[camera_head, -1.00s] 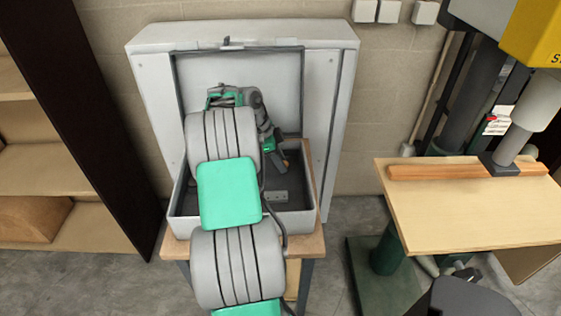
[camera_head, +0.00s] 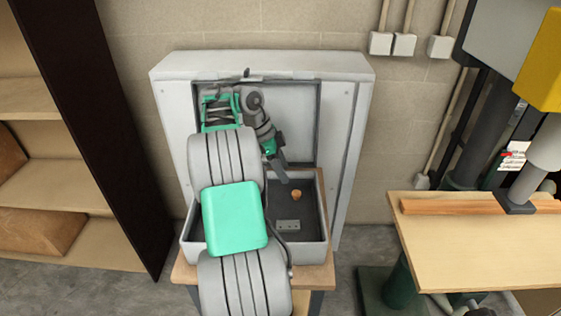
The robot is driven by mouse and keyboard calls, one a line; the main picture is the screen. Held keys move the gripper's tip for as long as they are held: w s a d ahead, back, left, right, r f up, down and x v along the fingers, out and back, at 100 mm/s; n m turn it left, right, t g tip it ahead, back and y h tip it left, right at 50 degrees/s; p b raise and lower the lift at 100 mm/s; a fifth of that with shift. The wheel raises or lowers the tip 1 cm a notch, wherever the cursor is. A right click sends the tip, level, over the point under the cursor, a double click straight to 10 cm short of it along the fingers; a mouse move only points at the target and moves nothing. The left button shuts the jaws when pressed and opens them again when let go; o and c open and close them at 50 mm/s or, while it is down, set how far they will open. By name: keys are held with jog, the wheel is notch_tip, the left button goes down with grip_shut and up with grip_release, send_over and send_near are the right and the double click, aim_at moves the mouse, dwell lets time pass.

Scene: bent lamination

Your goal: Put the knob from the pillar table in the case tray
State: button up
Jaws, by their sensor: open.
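The knob (camera_head: 296,195) is a small orange-brown piece on the dark floor of the case tray, right of its middle and towards the back. The case tray (camera_head: 309,254) is a grey open box in front of the upright case back. My gripper (camera_head: 283,176) is over the back of the tray, pointing down, just above and left of the knob in the picture. It is open, with a visible gap to the knob. The pillar table (camera_head: 480,245) is the pale board at right, and no knob shows on it. My arm hides the tray's left part.
A small grey plate with holes (camera_head: 288,225) lies on the tray floor. The tray stands on a wooden bench (camera_head: 318,275). A wooden strip (camera_head: 450,207) lies on the pillar table under the drill. Wooden shelves (camera_head: 60,190) stand at left.

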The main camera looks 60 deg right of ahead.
jog(key=w+a+r+n+t+h, duration=0.15)
jog(key=w+a+r+n, duration=0.25)
jog(key=w+a+n, duration=0.4)
jog(key=w+a+r+n+t, duration=0.2)
jog(key=w+a+r+n, duration=0.25)
jog(key=a, duration=0.65)
jog(key=s+a+f+n+t+y, duration=0.2)
jog(key=a+n, duration=0.7)
jog(key=a, duration=0.5)
jog(key=s+a+f+n+t+y, duration=0.1)
jog(key=s+a+f+n+t, duration=0.1)
jog(key=a+n, duration=0.7)
jog(key=s+a+f, duration=0.1)
jog(key=a, duration=0.5)
jog(key=shift+s+y, duration=0.35)
jog(key=shift+a, duration=0.1)
